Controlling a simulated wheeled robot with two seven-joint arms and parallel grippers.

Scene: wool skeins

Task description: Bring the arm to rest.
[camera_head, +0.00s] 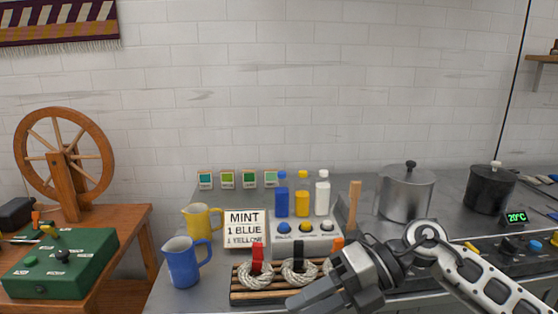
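My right arm comes in from the lower right. Its gripper (312,298) is low in the head view, in front of the right part of a slatted wooden rack (243,297). The fingers point down and left, and the bottom edge of the picture cuts off part of them. I cannot tell how far apart the fingers are, and no held thing shows. White wool skeins (298,272) lie on the rack, with a red clip (257,258), a black one and an orange one by them. The gripper hides part of the rack's right side. My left gripper is not in view.
A blue jug (183,262), a yellow jug (201,222) and a sign reading MINT, 1 BLUE, 1 YELLOW (245,229) stand left. Bottles (302,200) stand behind a button box (321,239). A steel pot (406,194) and a dark pot (489,190) stand right.

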